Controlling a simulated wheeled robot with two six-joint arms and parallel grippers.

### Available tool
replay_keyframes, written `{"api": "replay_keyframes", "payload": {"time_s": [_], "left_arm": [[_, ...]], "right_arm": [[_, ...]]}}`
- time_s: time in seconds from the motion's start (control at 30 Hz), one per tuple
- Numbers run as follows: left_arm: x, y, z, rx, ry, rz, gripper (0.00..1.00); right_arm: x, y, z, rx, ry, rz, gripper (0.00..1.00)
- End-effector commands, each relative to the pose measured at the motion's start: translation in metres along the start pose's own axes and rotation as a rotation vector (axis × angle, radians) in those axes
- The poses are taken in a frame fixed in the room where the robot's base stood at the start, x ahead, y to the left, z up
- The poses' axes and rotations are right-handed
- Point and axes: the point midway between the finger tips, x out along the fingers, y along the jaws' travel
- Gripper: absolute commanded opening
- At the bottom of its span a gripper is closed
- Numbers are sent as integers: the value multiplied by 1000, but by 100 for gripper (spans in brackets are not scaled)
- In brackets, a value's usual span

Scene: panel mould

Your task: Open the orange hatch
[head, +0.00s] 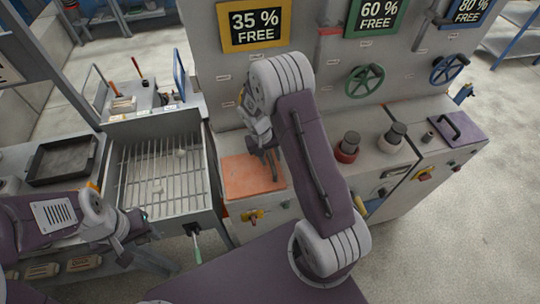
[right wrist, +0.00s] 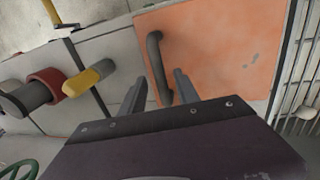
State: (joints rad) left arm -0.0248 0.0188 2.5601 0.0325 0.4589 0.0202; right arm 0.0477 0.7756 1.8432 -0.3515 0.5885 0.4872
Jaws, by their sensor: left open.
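The orange hatch (head: 240,178) is a flat, scuffed panel in the pale cabinet top. It lies flush and looks closed. In the right wrist view the hatch (right wrist: 215,50) carries a dark bar handle (right wrist: 155,50). My right gripper (head: 268,156) is over the hatch, partly hidden by its own arm in the head view. In the right wrist view its two fingers (right wrist: 160,92) are apart, with the lower end of the handle showing between them. I cannot tell whether they touch it. My left gripper (head: 132,240) is open and empty by the front of the grated tray.
A metal grate tray (head: 165,172) with small pale lumps stands left of the hatch. Right are red-based (head: 347,147) and white-based (head: 393,138) knobs, a purple hatch (head: 457,128) and green (head: 364,81) and blue handwheels (head: 450,68).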

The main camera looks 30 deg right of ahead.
Motion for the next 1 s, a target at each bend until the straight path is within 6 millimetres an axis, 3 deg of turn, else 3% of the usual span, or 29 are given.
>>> {"api": "replay_keyframes", "payload": {"time_s": [0.17, 0.3, 0.33, 1.0], "left_arm": [[0, 0, 0, 0, 0, 0, 48], [0, 0, 0, 0, 0, 0, 48], [0, 0, 0, 0, 0, 0, 48], [0, 0, 0, 0, 0, 0, 48]], "right_arm": [[0, 0, 0, 0, 0, 0, 38], [0, 0, 0, 1, 0, 0, 2], [0, 0, 0, 1, 0, 0, 0], [0, 0, 1, 1, -3, 1, 0]]}}
